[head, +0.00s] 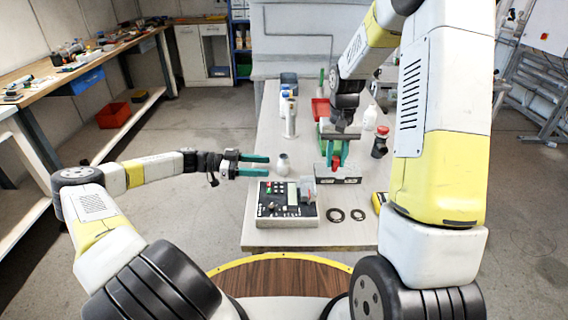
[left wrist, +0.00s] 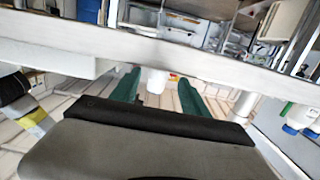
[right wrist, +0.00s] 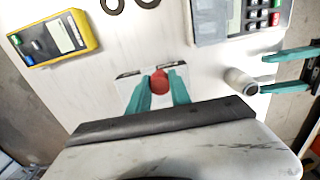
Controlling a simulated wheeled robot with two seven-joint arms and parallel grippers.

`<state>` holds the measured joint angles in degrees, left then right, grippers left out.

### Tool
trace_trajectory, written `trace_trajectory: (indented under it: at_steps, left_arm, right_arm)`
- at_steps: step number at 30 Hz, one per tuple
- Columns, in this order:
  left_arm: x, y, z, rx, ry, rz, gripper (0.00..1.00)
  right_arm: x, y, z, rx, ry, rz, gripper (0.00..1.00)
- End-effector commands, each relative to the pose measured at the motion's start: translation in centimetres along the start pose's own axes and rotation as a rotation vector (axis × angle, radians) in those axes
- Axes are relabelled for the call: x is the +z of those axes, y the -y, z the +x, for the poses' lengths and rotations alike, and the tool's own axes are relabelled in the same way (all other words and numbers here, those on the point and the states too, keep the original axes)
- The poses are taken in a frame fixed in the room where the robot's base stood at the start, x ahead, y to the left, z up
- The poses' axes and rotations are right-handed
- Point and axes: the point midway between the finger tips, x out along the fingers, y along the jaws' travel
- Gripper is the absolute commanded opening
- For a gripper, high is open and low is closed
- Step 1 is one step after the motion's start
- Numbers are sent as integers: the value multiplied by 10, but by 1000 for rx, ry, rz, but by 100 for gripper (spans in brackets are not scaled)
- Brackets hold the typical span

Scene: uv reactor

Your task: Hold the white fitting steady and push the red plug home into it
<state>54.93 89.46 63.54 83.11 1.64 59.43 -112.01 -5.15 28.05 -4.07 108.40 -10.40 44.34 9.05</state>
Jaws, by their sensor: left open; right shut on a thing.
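The white fitting (head: 282,162) stands on the table just beyond my left gripper's fingertips. It also shows in the right wrist view (right wrist: 240,82). My left gripper (head: 267,165) is open, and its green fingers point right towards the fitting without closing on it. In the left wrist view a pale upright shape (left wrist: 157,80), probably the fitting, shows between the fingers. The red plug (right wrist: 159,82) is between the green fingertips of my right gripper (right wrist: 160,92), which is shut on it. In the head view the plug (head: 336,163) is right of the fitting, at a small grey holder (head: 345,180).
A control box (head: 286,212) sits in front of the fitting, with two black rings (head: 336,215) and a yellow meter (right wrist: 55,38) nearby. White bottles (head: 369,119), a dark red-capped bottle (head: 379,148) and a red bin (head: 319,110) stand farther back. The table (head: 262,236) has bare edges.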

Motion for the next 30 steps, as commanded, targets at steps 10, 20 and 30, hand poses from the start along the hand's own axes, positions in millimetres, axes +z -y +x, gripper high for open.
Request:
trace_trajectory:
  at_steps: [10, 20, 30]
  left_arm:
    - [0, 0, 49, 2, 0, -1, 54]
    - [0, 0, 66, 0, 0, -1, 54]
    - [0, 0, 66, 0, 1, -1, 32]
  right_arm:
    - [0, 0, 0, 0, 0, 0, 0]
    - [0, 0, 0, 0, 0, 0, 0]
    - [0, 0, 0, 0, 0, 0, 0]
